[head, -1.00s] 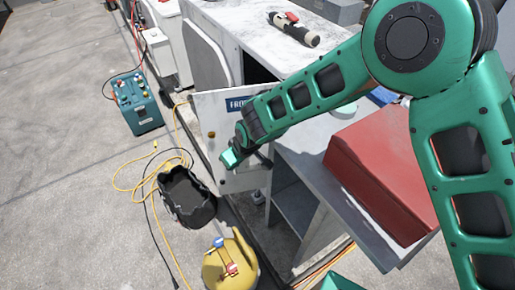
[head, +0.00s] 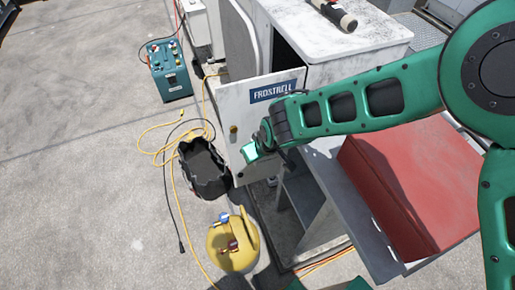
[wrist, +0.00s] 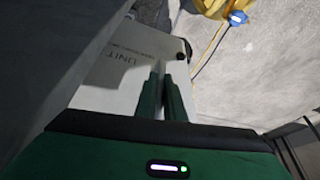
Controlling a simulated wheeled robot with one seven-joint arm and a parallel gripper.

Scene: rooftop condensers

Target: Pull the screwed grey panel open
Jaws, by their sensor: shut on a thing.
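The grey panel (head: 268,112) is a pale door with a blue FROSTRELL label and a brass-coloured screw knob. It stands swung out from the pale cabinet (head: 355,40), with a dark gap behind its top edge. My gripper (head: 252,152) is at the panel's lower part, and its fingers are shut on it. In the wrist view, my two fingers (wrist: 165,97) are close together against the panel (wrist: 105,70), which bears the word UNIT. The exact part held is hidden.
A black open bag (head: 203,170) and a yellow cylinder (head: 233,243) stand on the floor near the panel. Yellow and black hoses lie about. A teal case (head: 168,70) is farther left. A red box (head: 410,190) sits right of the cabinet.

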